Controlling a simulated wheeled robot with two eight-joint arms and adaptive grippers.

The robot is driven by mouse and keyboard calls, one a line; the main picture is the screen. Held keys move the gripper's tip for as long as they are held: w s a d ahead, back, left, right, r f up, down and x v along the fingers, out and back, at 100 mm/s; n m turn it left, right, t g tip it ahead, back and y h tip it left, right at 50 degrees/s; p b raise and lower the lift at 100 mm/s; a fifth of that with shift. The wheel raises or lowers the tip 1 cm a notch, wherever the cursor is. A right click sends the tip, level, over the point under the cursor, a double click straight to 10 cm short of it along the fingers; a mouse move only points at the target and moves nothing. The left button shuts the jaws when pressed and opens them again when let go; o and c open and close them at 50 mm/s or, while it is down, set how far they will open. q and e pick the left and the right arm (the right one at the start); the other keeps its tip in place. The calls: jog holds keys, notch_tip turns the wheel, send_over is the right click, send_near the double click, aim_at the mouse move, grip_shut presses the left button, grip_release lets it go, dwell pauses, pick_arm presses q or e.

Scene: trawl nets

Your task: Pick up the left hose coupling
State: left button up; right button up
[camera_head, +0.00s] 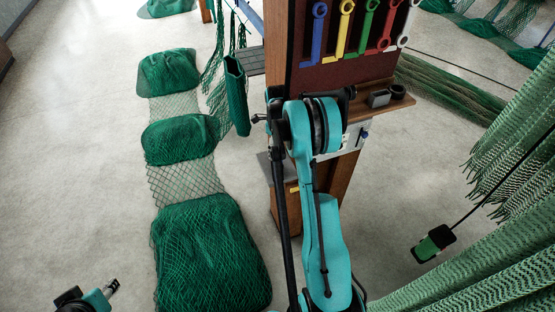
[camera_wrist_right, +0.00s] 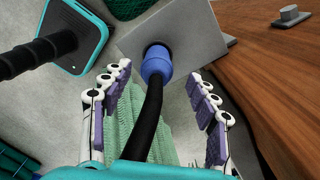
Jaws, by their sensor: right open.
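In the right wrist view, a blue hose coupling (camera_wrist_right: 157,66) sits at a round hole in a grey plate (camera_wrist_right: 196,28). A black hose (camera_wrist_right: 146,122) runs from it toward the camera. My right gripper (camera_wrist_right: 156,82) is open, its purple-padded fingers on either side of the coupling and hose, with gaps on both sides. In the head view my right arm reaches up to the wooden post and hides most of this spot. A small blue part (camera_head: 365,133) shows on a pale panel there. My left gripper (camera_head: 112,287) is at the bottom left, far from the post.
The wooden post (camera_head: 350,190) carries coloured wrenches (camera_head: 343,28) and a small shelf (camera_head: 385,105). Green net piles (camera_head: 210,250) lie to the left, and nets hang at the right. A green and black box (camera_head: 434,243) hangs on a line. Pale floor is open at the left.

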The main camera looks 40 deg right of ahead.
aim_at(278, 158)
jog(key=f, duration=0.2)
jog(key=f+p, duration=0.1)
jog(key=f, duration=0.3)
jog(key=shift+s, duration=0.3)
jog(key=shift+r, duration=0.1)
grip_shut()
